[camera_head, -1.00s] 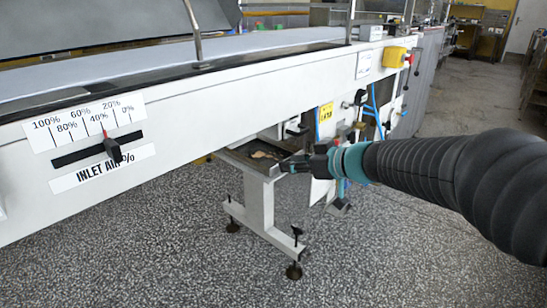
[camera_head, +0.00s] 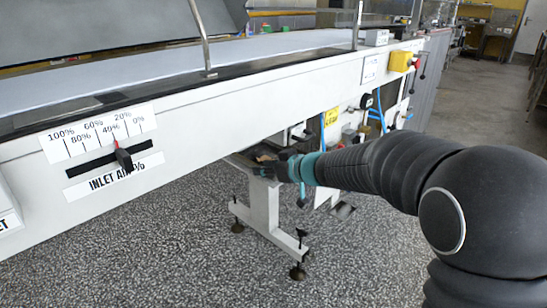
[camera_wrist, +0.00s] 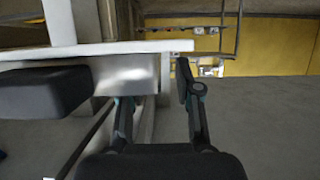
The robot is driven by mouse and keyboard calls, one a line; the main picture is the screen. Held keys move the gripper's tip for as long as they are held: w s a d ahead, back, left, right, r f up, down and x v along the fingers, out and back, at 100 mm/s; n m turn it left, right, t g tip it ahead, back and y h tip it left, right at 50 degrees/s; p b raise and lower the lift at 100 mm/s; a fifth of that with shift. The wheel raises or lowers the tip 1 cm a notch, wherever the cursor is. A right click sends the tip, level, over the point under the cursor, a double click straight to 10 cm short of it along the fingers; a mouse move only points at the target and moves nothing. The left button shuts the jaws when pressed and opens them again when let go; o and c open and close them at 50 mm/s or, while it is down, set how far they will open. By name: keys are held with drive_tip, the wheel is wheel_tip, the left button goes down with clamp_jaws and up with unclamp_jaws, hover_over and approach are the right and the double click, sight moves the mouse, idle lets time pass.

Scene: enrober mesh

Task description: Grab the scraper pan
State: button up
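The scraper pan (camera_head: 238,160) is a shallow metal tray with brown residue under the long white machine, above a white support leg. Only part of it shows in the head view, with my gripper (camera_head: 268,169) at its right end. In the wrist view, my gripper (camera_wrist: 157,90) has its two fingers apart. A shiny metal piece under a pale rim, probably the pan (camera_wrist: 130,76), lies ahead and left of centre. The right finger is just beyond its right end; the left fingertip is hidden. I cannot tell whether either finger touches it.
The white machine side (camera_head: 260,105) with its inlet-air slider (camera_head: 123,158) runs above the pan. The white support leg (camera_head: 264,205) stands just below. Hoses and a yellow switch box (camera_head: 400,61) are farther right. The speckled floor in front is clear.

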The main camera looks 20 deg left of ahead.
drive_tip(key=shift+x, duration=0.8)
drive_tip(key=shift+d, duration=0.1)
drive_tip(key=shift+c, duration=0.2)
clamp_jaws()
drive_tip(key=shift+r, duration=0.1)
